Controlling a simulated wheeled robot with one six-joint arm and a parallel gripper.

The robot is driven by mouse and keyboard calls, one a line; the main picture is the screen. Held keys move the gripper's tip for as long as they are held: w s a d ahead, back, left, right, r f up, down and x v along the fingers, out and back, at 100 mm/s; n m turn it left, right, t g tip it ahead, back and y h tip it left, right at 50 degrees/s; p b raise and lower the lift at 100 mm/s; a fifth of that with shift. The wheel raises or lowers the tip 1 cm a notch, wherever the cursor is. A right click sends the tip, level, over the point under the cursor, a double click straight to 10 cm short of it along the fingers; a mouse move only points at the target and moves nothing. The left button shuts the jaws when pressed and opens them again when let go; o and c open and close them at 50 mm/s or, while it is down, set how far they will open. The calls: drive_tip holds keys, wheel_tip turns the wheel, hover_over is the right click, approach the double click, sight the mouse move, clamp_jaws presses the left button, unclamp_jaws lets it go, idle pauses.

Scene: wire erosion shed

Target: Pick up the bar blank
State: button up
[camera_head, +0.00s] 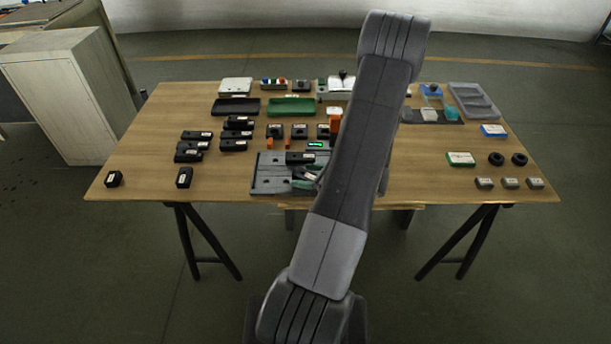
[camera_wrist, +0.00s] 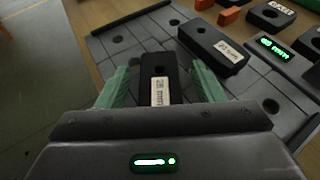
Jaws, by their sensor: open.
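A black bar blank (camera_wrist: 160,82) with a white label lies on a grey plate with holes. My gripper (camera_wrist: 162,78) is open, with one green finger on each side of this bar and a gap on both sides. A second black labelled bar (camera_wrist: 213,48) lies on the same plate, to the right; it also shows in the head view (camera_head: 300,158). In the head view my gripper (camera_head: 304,182) is low over the grey plate (camera_head: 268,181), partly hidden by my arm. The pictures do not show whether the fingers touch the plate.
Several similar black labelled blocks (camera_head: 195,135) stand left of the plate on the wooden table (camera_head: 140,150). Orange pieces (camera_wrist: 228,16) and a block with a green display (camera_wrist: 272,48) are close behind. Green (camera_head: 292,107) and black trays lie farther back. The table's front left is mostly clear.

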drive_tip(key=shift+w+a+f, duration=0.15)
drive_tip(key=shift+w+a, duration=0.05)
drive_tip(key=shift+a, duration=0.15)
drive_tip(key=shift+c, duration=0.4)
clamp_jaws()
drive_tip(key=shift+r, duration=0.2)
